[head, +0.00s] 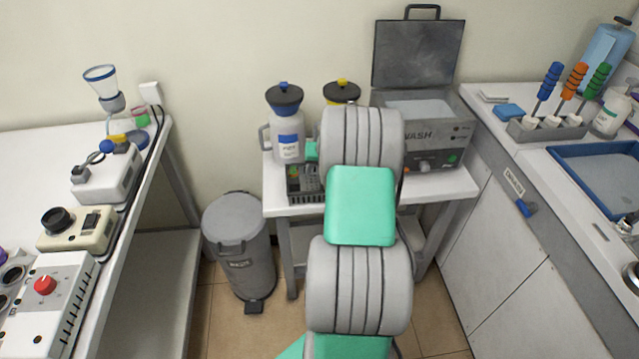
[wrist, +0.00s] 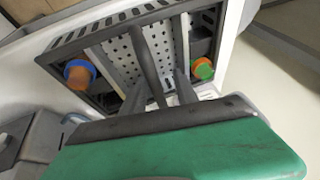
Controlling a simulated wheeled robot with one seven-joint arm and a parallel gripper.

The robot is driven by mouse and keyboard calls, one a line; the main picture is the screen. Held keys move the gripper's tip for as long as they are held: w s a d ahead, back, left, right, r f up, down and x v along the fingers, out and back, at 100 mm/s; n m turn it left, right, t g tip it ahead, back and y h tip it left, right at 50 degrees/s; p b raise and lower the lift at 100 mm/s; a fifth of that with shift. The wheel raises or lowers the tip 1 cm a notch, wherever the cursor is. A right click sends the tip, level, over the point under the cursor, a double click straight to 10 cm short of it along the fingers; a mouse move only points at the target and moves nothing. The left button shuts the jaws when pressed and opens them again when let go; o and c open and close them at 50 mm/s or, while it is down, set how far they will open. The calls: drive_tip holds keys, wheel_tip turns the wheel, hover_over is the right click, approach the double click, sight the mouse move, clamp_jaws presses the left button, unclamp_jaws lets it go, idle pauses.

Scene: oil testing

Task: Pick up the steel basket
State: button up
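The steel basket (head: 306,197) stands on the small white table, at its front left, partly hidden behind my arm. In the wrist view the basket (wrist: 112,23) is a dark, slotted frame with a pale perforated floor and a dark bar-like handle (wrist: 148,62) across its middle. Inside it are an orange piece with a blue rim on the left and a green-and-orange piece on the right. My gripper (wrist: 160,92) is over the basket, its two dark fingers apart on either side of the handle. Gaps show between the fingers and the handle.
On the small table (head: 282,207), a white bottle with a dark lid (head: 287,135) stands behind the basket and a WASH machine (head: 432,150) with a raised lid stands at the right. A grey bin (head: 243,250) stands left. Counters flank both sides.

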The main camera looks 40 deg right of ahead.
clamp_jaws()
drive_tip(key=shift+r, duration=0.1)
idle(0.5)
